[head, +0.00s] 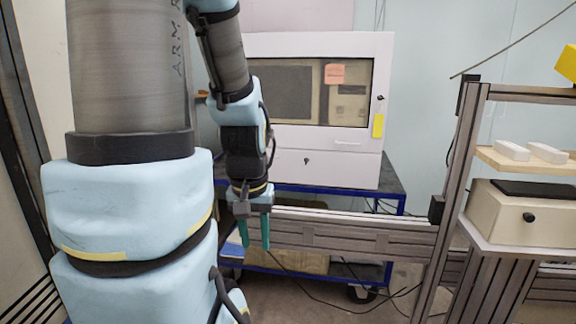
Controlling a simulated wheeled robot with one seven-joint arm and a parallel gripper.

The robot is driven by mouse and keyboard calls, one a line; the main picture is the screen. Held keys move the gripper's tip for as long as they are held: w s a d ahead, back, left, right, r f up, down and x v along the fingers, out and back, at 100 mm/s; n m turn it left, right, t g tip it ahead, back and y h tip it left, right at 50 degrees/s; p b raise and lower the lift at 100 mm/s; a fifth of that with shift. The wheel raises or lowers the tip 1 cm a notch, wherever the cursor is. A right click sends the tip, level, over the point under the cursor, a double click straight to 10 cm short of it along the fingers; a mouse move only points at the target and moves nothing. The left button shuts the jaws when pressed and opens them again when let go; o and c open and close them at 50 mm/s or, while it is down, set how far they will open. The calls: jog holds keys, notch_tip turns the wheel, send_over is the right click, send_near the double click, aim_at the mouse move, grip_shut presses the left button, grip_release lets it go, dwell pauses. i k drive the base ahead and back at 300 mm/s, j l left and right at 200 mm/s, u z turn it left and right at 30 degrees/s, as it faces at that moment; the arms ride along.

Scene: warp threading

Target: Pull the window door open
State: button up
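The window door (292,93) is a dark pane in the front of a white cabinet (318,43), with a pink note stuck on it. It appears shut. A small pale handle (347,142) shows just below the pane at the right. My gripper (254,246) points down in front of the cart, lower than the window and to its left in the picture. Its two teal fingers are apart with nothing between them. My forearm and wrist hide the left edge of the cabinet and pane.
The cabinet stands on a blue-framed cart (395,187). A horizontal metal rail (350,232) runs in front of the cart, below the cabinet. At the right, a metal-framed shelf (490,157) holds white blocks above a beige box (520,216). Cables lie on the floor.

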aim_at(378, 47)
jog(key=i+l+u, duration=0.2)
jog(key=i+u, duration=0.3)
jog(key=i+l+u, duration=0.45)
jog(key=k+j, duration=0.05)
jog(key=k, duration=0.05)
